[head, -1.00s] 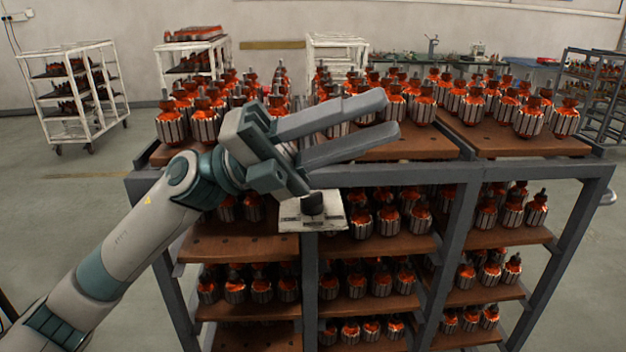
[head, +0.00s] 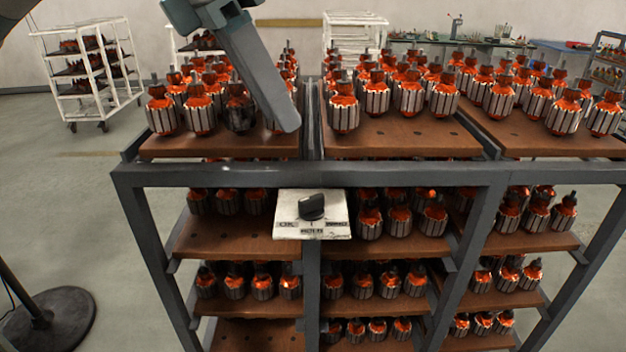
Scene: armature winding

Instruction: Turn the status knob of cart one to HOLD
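The black status knob (head: 311,207) sits on a white label plate (head: 286,229) on the front of the grey cart (head: 220,174). The plate has small dark lettering left, right and below the knob, too small to read surely. I cannot tell which label the knob points at. My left gripper (head: 280,125) reaches down from the top of the head view, above and left of the knob and apart from it. One long grey finger shows in front of the top tray; the other finger cannot be made out. My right gripper is not in view.
Orange and silver armatures (head: 343,108) stand on the cart's brown trays (head: 390,140), close to my left finger. A white rack cart (head: 88,75) stands at the back left. A round black base (head: 60,318) is on the floor at lower left. Space in front of the plate is clear.

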